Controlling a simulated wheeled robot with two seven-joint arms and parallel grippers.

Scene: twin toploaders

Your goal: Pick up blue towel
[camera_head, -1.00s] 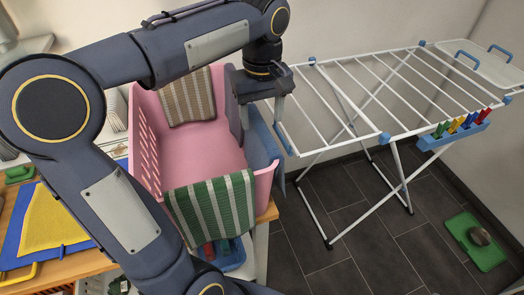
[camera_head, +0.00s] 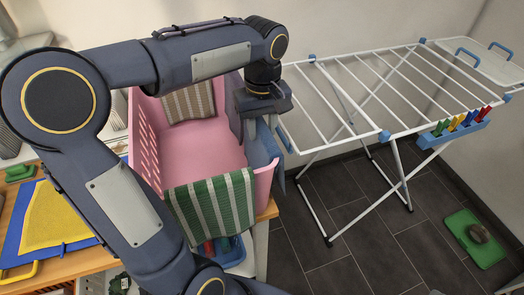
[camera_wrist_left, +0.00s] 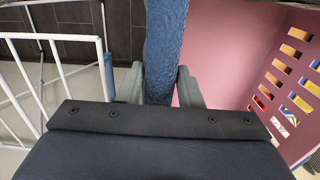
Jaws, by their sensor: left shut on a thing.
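The blue towel (camera_head: 260,146) hangs over the right rim of the pink basket (camera_head: 204,150). In the left wrist view the towel (camera_wrist_left: 164,50) shows as a narrow blue strip between the two fingers. My left gripper (camera_head: 263,122) comes down from above at that rim, with its fingers shut on the towel. The left gripper also shows in the left wrist view (camera_wrist_left: 160,84), one finger on each side of the towel. The towel's lower part hangs outside the basket. My right gripper is not in view.
A green striped towel (camera_head: 212,204) hangs over the basket's front rim and a beige striped one (camera_head: 188,101) over its back. A white drying rack (camera_head: 350,95) stands close on the right. A blue and yellow cloth (camera_head: 45,220) lies on the wooden table at left.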

